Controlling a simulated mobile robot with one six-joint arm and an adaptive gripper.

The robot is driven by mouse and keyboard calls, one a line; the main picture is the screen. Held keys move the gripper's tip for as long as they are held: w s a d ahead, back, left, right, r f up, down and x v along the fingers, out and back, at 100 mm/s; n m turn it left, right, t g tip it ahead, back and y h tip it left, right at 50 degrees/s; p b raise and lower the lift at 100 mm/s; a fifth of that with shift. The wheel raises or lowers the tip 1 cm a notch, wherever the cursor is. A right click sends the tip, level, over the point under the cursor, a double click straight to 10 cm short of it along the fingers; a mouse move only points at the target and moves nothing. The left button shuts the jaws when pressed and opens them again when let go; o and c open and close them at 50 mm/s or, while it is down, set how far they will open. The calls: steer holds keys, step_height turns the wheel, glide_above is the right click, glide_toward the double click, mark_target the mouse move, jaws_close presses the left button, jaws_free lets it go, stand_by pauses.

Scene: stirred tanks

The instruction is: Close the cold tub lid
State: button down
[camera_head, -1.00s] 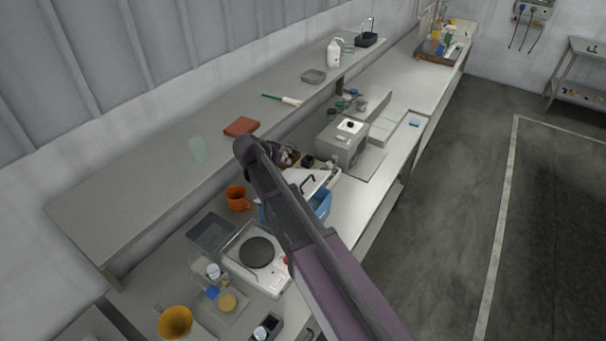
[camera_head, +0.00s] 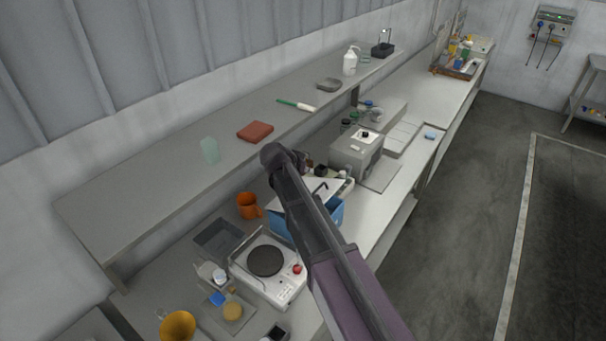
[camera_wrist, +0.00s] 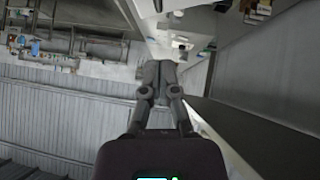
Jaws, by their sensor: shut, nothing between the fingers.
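The cold tub (camera_head: 336,216) is blue and stands on the bench past the hot plate in the head view. Its white lid (camera_head: 332,185) with a dark handle shows above it. My arm crosses in front of the tub and hides its middle, so I cannot tell how far the lid is open. In the wrist view my gripper (camera_wrist: 158,75) has its fingers together with nothing between them. In the head view the fingers cannot be made out clearly beyond the arm.
A hot plate (camera_head: 284,283), orange mug (camera_head: 247,205) and grey tray (camera_head: 219,238) stand near the tub. A grey boxy device (camera_head: 356,154) is behind it. A shelf (camera_head: 160,187) runs above the bench at left. The floor at right (camera_head: 480,230) is clear.

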mark_target(321, 185)
steer(key=shift+w+d+f+b, duration=0.3)
steer(key=shift+d+f+b, duration=0.15)
steer(key=shift+f+b, duration=0.65)
steer(key=shift+w+d+f+b, duration=0.3)
steer(key=shift+d+f+b, duration=0.2)
steer(key=shift+f+b, duration=0.6)
steer(key=shift+w+d+f+b, duration=0.3)
steer(key=shift+d+f+b, duration=0.15)
steer(key=shift+f+b, duration=0.65)
steer(key=shift+f, duration=0.1)
